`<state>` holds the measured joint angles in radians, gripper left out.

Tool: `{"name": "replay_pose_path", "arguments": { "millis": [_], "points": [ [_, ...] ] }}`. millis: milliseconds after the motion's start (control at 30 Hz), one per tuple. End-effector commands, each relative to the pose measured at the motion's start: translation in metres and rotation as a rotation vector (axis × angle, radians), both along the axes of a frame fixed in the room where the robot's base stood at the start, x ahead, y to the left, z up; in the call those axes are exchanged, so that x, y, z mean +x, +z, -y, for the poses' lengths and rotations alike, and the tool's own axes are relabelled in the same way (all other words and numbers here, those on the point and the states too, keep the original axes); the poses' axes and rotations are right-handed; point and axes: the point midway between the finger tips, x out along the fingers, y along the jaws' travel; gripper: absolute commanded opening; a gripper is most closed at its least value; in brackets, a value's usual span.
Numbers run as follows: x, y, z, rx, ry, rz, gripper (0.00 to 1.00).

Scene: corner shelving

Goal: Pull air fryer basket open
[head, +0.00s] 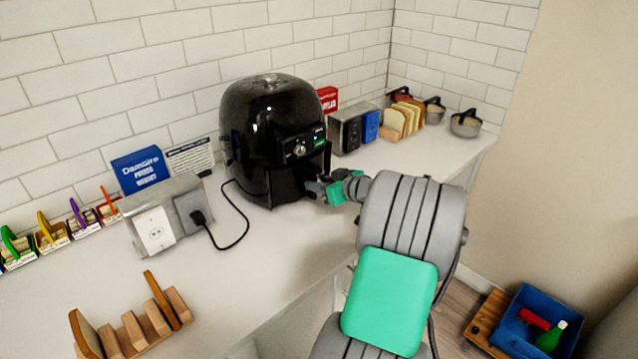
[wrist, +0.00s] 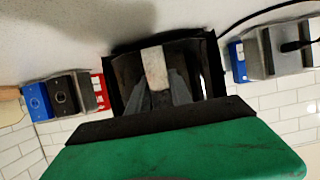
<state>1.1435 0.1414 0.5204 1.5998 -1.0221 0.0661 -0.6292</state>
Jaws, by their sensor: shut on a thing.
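The black air fryer (head: 265,120) stands upright on the white counter against the tiled wall, with its dial and small lit display facing right. Its basket front (head: 290,183) is low on the body, and my arm partly hides it. My gripper (head: 318,188) reaches it from the right and is shut on the basket handle. The wrist view is upside down. There, my gripper's fingers (wrist: 158,92) close around the pale handle (wrist: 155,68) in front of the dark basket (wrist: 125,70). I cannot tell whether the basket is out of the body at all.
A grey outlet box (head: 165,215) with the fryer's cord plugged in stands to the left. A wooden rack (head: 135,330) is at the front left. A blue bin (head: 520,325) is on the floor. The counter before the fryer is clear.

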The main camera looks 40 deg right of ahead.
Motion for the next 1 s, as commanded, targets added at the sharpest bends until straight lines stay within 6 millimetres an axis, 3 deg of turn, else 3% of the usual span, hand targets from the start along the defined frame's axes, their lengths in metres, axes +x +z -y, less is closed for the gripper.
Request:
{"name": "replay_pose_path", "arguments": {
  "millis": [100,1000],
  "points": [
    [-0.0001,0.0000,0.0001,0.000,0.000,0.000,0.00],
    [-0.0002,0.0001,0.0002,0.000,0.000,0.000,0.00]
  ]
}}
